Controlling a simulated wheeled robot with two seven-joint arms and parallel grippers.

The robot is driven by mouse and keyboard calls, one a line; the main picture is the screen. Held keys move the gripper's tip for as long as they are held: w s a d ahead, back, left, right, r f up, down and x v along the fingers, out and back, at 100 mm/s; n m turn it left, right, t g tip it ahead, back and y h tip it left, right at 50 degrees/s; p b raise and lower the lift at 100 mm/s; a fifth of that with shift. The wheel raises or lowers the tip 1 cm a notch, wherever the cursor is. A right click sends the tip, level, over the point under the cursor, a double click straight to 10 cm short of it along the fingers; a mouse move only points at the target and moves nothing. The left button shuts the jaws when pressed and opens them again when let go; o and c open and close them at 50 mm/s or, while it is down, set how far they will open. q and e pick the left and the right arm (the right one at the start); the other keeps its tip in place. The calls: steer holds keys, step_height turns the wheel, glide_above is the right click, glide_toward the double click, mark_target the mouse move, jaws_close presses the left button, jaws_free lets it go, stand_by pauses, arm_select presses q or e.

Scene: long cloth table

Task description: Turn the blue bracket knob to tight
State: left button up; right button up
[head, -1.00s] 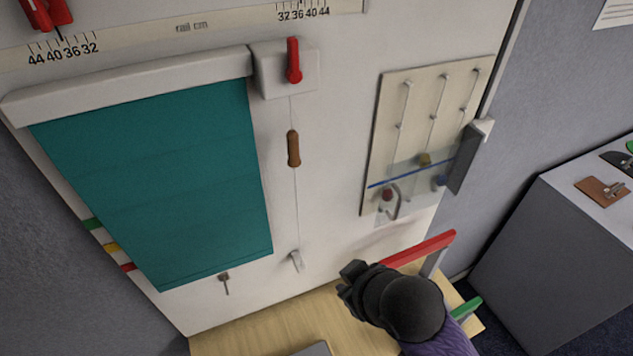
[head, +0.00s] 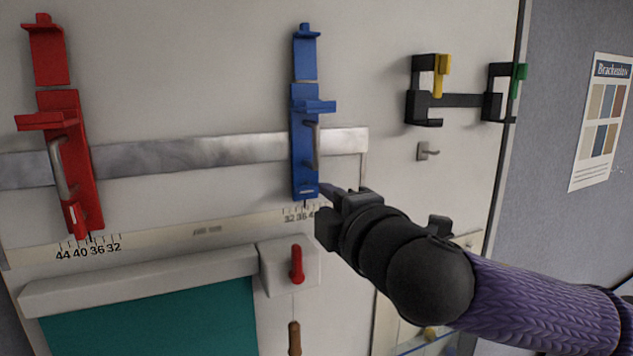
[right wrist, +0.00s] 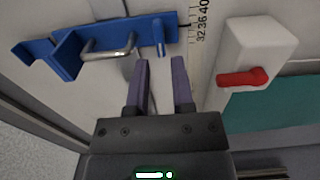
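In the head view the right gripper (head: 325,205) is beside the bracket's lower end and partly hides the scale. My left gripper is out of view.
A white box with a red lever (head: 297,264) is close below the gripper. A red bracket (head: 75,165) is on the rail at left. Black holders with yellow (head: 441,75) and green clips are at right.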

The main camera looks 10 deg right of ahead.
mark_target(314, 191)
steer(key=shift+w+a+p, duration=0.2)
steer(key=shift+w+p, duration=0.15)
steer(key=shift+w, duration=0.75)
steer(key=shift+w+a+p, duration=0.2)
steer(key=shift+w+p, duration=0.15)
steer(key=shift+w, duration=0.75)
jaws_close()
